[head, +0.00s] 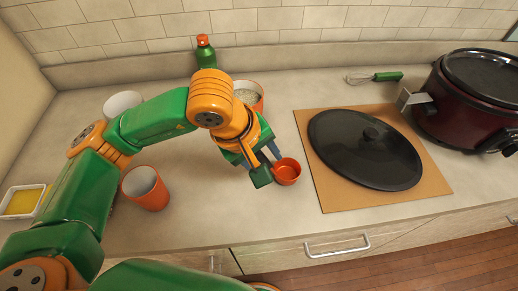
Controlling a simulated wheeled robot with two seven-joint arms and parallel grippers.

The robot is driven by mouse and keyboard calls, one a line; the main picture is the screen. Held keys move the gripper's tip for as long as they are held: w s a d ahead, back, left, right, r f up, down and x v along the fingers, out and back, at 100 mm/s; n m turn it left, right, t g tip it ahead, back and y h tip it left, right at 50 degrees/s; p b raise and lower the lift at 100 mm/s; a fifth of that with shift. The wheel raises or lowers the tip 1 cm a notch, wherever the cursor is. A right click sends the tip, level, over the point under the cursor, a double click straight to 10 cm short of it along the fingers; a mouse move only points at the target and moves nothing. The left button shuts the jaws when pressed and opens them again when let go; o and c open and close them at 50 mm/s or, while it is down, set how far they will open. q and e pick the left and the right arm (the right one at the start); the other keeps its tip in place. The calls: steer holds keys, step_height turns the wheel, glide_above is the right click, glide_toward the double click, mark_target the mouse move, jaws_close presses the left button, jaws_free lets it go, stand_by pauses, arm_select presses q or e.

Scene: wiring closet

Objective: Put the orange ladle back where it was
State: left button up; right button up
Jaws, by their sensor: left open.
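The orange ladle (287,173) is on the pale counter, left of the tan board. Its round bowl shows; its handle is mostly hidden by my gripper. My left gripper (268,162) is open just left of the bowl, its fingers pointing down close beside it. I cannot tell whether the fingers touch the ladle. My right gripper is not in view.
A black lid (365,150) lies on the tan board (335,198). A dark red slow cooker (465,110) stands at right, a green-handled whisk (386,76) behind. An orange cup (146,188), a white container (122,103), an orange pot (257,88) and a green bottle (205,54) stand at left.

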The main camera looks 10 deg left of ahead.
arm_select(q)
steer(key=v, duration=1.1)
steer(key=shift+r+b, duration=0.2)
steer(key=shift+b, duration=0.25)
steer(key=shift+s, duration=0.1)
